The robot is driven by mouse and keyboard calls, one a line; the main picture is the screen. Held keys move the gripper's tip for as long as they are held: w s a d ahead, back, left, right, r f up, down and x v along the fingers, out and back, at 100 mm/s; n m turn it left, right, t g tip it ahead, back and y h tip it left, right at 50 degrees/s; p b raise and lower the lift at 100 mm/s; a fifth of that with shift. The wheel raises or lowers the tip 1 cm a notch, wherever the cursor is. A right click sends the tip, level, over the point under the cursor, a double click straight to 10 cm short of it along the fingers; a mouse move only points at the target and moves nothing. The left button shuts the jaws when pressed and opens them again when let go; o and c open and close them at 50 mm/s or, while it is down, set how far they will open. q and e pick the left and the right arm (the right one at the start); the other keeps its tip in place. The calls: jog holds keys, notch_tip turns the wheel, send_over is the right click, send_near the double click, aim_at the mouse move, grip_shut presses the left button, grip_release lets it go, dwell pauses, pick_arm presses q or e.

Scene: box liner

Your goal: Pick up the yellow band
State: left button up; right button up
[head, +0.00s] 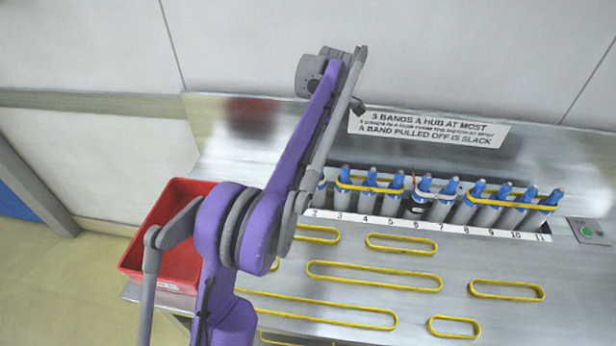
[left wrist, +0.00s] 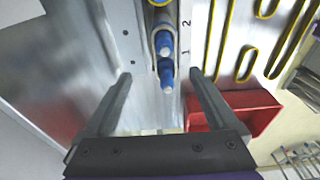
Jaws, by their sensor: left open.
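Several yellow bands lie on the metal bench: a long one (head: 309,268), a shorter one behind it (head: 400,249), one at right (head: 506,298) and a small one (head: 454,319). Other yellow bands loop around the blue-tipped hubs (head: 370,188). I cannot tell which band is meant. My left gripper (left wrist: 161,82) is open and empty, with two blue-tipped hubs (left wrist: 165,45) showing between its fingers, near marks 1 and 2. In the head view my left arm crosses the left end of the hub row and hides part of it; the fingertips are unclear there. My right gripper is not visible.
A red bin (head: 160,215) stands left of the bench and also shows in the left wrist view (left wrist: 262,100). A sign (head: 425,128) is on the back panel. A green button (head: 586,231) is at right. Bare metal lies between the loose bands.

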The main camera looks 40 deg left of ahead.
aim_at(307, 171)
pick_arm(q)
jog(key=f, duration=0.4)
jog(key=shift+s+a, duration=0.2)
jog(key=shift+s+a+f+b, duration=0.15)
jog(key=shift+s+a+f, duration=0.1)
jog(key=shift+f, duration=0.7)
jog(key=shift+s+a+f+b, duration=0.2)
jog(key=shift+s+f, duration=0.1)
jog(key=shift+f, duration=0.6)
jog(key=shift+s+a+f+b, duration=0.15)
jog(key=shift+s+a+f, duration=0.1)
jog(key=shift+f, duration=0.7)
jog(key=shift+r, duration=0.1)
jog(key=c, duration=1.4)
